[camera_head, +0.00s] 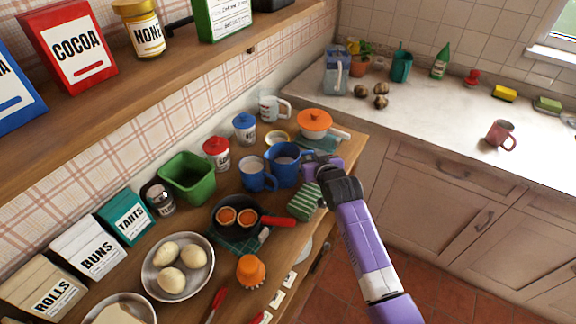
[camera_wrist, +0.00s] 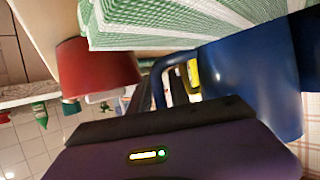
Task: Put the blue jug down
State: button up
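The blue jug (camera_head: 284,165) stands upright at the back of the wooden counter, just right of a blue mug (camera_head: 256,176). In the wrist view its blue wall (camera_wrist: 245,75) fills the right side, with its handle loop to the left. My gripper (camera_head: 312,163) is at the handle side of the jug, very close to it. My purple gripper body covers the bottom of the wrist view. The fingertips and any grip on the handle are hidden. I cannot tell whether the jug's base touches the counter.
A green striped cloth or mitt (camera_head: 305,203) lies just in front of my gripper. An orange lidded pot (camera_head: 315,124) stands behind it. A frying pan (camera_head: 228,207) with a red handle is in front of the mug. Counter room around the jug is tight. The shelf overhangs at left.

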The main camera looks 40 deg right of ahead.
grip_shut()
dwell(0.5)
dwell(0.8)
jog(key=shift+r, duration=0.15)
